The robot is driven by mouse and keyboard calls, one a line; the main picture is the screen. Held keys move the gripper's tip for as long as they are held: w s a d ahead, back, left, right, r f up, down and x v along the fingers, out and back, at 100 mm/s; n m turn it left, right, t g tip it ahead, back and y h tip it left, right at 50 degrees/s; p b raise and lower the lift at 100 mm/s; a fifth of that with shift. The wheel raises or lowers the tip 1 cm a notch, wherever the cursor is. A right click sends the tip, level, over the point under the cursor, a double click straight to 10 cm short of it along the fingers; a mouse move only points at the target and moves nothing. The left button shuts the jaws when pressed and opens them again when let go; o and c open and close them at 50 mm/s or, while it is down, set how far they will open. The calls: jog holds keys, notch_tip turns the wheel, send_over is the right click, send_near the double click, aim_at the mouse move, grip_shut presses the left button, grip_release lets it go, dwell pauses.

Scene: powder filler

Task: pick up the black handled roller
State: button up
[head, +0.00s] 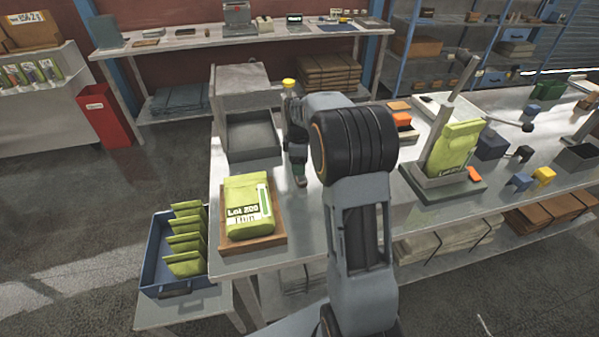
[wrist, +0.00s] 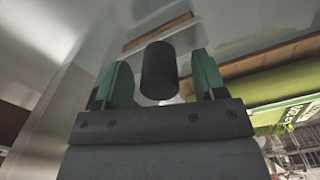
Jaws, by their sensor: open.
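In the wrist view, a dark cylinder (wrist: 158,75), which looks like the black handle of the roller, stands between the two green fingers of my gripper (wrist: 161,62). The fingers are open, with a visible gap on each side of the cylinder. Whether its far end rests on the table cannot be seen. In the head view, my gripper (head: 298,172) points down over the grey workbench, right of the lime pouch and partly behind my arm. The roller cannot be made out there; my arm covers part of that area.
A lime pouch (head: 248,200) lies on a brown tray (head: 281,240) close left of my gripper. A grey open bin (head: 253,140) stands behind it. A blue crate (head: 155,255) of pouches is at lower left. Another pouch (head: 455,148) stands on a metal holder at right.

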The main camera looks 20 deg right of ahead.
jog(key=c, duration=1)
jog(key=shift+c, duration=0.3)
jog(key=shift+r, duration=0.15)
jog(key=shift+r, duration=0.3)
notch_tip(320, 180, up, 2)
jog(key=shift+r, duration=0.1)
jog(key=s+a+r+b, duration=0.1)
jog(key=s+r+b, duration=0.1)
jog(key=s+r, duration=0.8)
jog(key=s, duration=0.4)
jog(key=shift+a, duration=0.4)
